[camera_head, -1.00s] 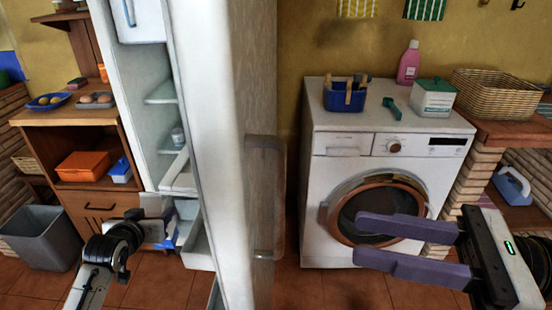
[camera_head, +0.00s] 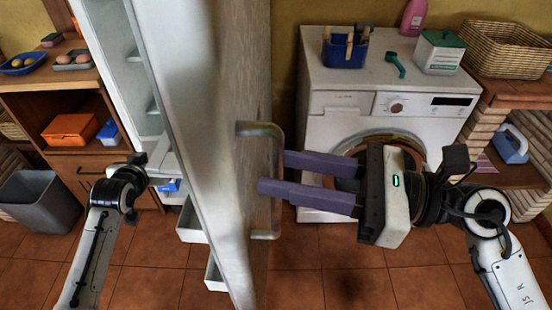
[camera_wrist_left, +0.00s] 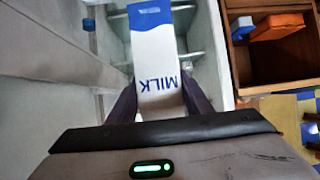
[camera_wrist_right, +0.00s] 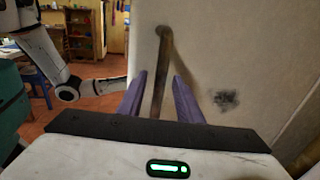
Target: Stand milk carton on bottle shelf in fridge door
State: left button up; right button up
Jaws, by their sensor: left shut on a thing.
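The milk carton (camera_wrist_left: 158,70), white with a blue top and "MILK" lettering, is held between the fingers of my left gripper (camera_wrist_left: 160,98). In the head view my left gripper is partly hidden by the open fridge door (camera_head: 225,90), and the carton is not clear there. White door shelves (camera_head: 190,228) show on the door's inner side; I cannot tell which is the bottle shelf. My right gripper (camera_head: 274,172) is open at the door handle (camera_head: 278,155). In the right wrist view the handle (camera_wrist_right: 160,70) runs between its parted fingers; contact is unclear.
The washing machine (camera_head: 335,105) stands right of the door, behind my right gripper. A wooden cabinet (camera_head: 70,170) and a grey bin (camera_head: 40,205) stand at the left. In the left wrist view the fridge's inner shelves (camera_wrist_left: 200,58) lie beyond the carton. The tiled floor in front is clear.

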pick_arm(q)
jog(key=shift+w+r, duration=0.1)
jog(key=shift+r, duration=0.25)
pick_arm(e)
jog(key=shift+x, duration=0.8)
jog(key=shift+c, duration=0.5)
grip_shut()
